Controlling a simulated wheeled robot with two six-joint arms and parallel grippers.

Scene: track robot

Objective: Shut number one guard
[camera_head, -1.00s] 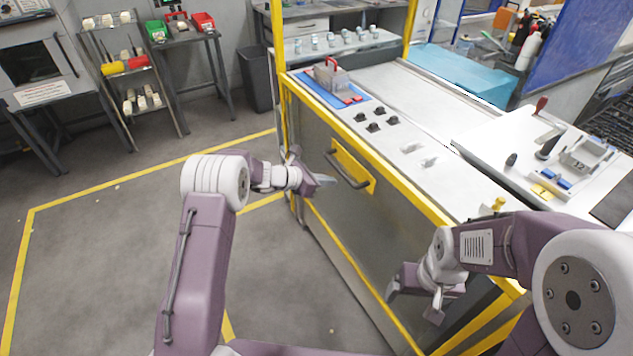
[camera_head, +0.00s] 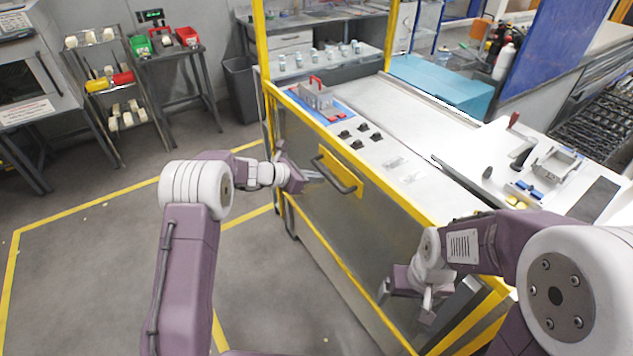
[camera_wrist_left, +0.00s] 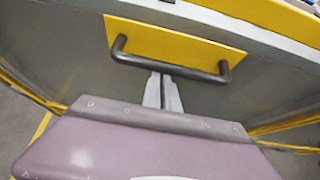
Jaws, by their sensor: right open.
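A grey metal guard panel (camera_head: 385,222) forms the front of the yellow-framed machine. It carries a dark bar handle (camera_head: 335,175) on a yellow plate (camera_head: 357,190); no number is readable on it. A narrow dark gap shows between the fingers. My right gripper (camera_head: 408,300) is open and empty in front of the panel's lower right part.
A blue tray (camera_head: 345,108) with a grey part and black knobs (camera_head: 362,131) sit on the machine top. A white worktop (camera_head: 478,150) with fixtures lies to the right. A bin (camera_head: 240,85) and shelves stand behind. Floor at left is clear inside yellow lines.

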